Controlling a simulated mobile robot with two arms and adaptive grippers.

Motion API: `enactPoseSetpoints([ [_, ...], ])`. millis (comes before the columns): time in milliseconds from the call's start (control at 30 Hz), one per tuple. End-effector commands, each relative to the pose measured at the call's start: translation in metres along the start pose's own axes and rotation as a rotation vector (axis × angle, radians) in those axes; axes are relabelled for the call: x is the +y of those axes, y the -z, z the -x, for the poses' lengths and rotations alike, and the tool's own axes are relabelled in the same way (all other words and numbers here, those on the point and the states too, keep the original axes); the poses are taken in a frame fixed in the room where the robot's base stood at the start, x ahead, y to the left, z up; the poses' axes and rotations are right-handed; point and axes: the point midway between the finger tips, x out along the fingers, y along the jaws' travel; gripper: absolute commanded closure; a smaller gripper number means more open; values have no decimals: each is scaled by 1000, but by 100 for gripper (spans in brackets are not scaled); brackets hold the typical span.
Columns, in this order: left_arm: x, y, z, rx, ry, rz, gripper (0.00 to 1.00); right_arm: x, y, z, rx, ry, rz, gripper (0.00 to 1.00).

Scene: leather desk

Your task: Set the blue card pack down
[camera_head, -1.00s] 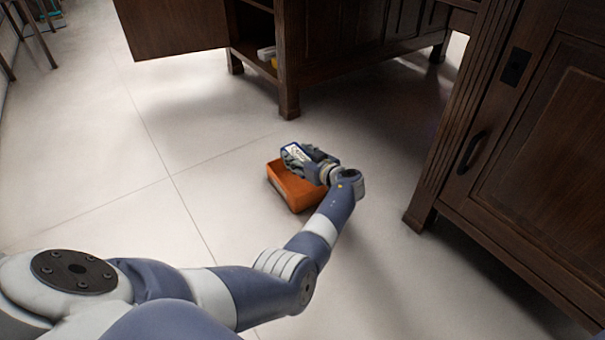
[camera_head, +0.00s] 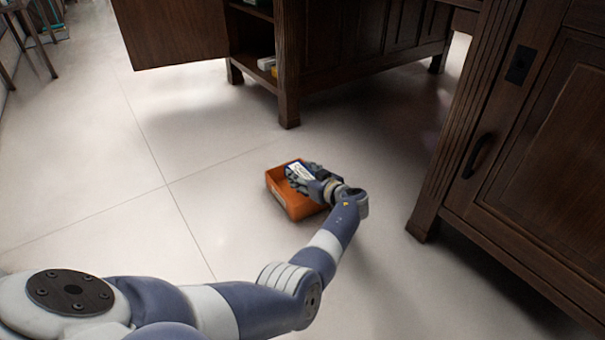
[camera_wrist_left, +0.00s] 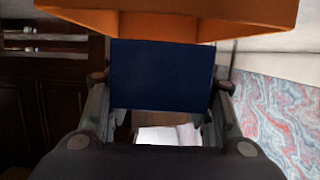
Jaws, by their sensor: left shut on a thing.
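My left gripper (camera_head: 303,176) is shut on the blue card pack (camera_wrist_left: 160,75), whose dark blue face fills the space between the fingers in the left wrist view. In the head view the card pack (camera_head: 299,171) shows a pale printed side. An open orange box (camera_head: 278,188) stands on the floor. The gripper and pack are at the box's opening in the head view. The box wall (camera_wrist_left: 180,22) crosses the top of the left wrist view, beyond the pack. I cannot tell whether the pack touches the box's bottom. My right gripper is not in view.
A dark wooden desk (camera_head: 360,45) with an open compartment holding small boxes (camera_head: 268,64) is behind. A dark cabinet (camera_head: 530,160) stands at the right. The tiled floor (camera_head: 110,165) left of the box is clear.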

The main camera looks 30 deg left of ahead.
Motion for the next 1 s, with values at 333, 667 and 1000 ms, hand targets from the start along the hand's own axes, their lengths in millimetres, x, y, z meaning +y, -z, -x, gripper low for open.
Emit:
enactPoseSetpoints([
  [333, 0, -6, -2, 0, 1, 1, 41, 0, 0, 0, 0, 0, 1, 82],
  [667, 0, -6, -2, 0, 0, 0, 32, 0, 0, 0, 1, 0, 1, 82],
  [1000, 0, 5, 2, 0, 0, 2, 32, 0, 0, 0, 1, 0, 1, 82],
])
